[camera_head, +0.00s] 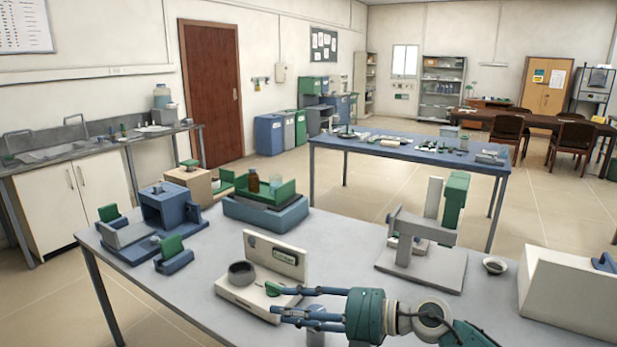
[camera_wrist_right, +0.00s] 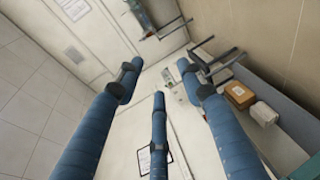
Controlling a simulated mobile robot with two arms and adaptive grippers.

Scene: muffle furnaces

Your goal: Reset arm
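My right gripper (camera_head: 285,301) reaches in from the lower right over the near table (camera_head: 340,245), its fingers pointing left. It overlaps the front right corner of a white instrument (camera_head: 240,302) with a dark round bowl (camera_head: 241,273); I cannot tell whether they touch. In the right wrist view the gripper (camera_wrist_right: 158,85) has its three blue fingers spread apart with nothing between them. My left gripper is not in view.
A stand-like device (camera_head: 420,265) and a small bowl (camera_head: 495,266) stand right of centre. A large white box (camera_head: 570,295) is at the right edge. Blue and green devices (camera_head: 172,208) fill the table's left. A blue table (camera_head: 400,148) stands behind.

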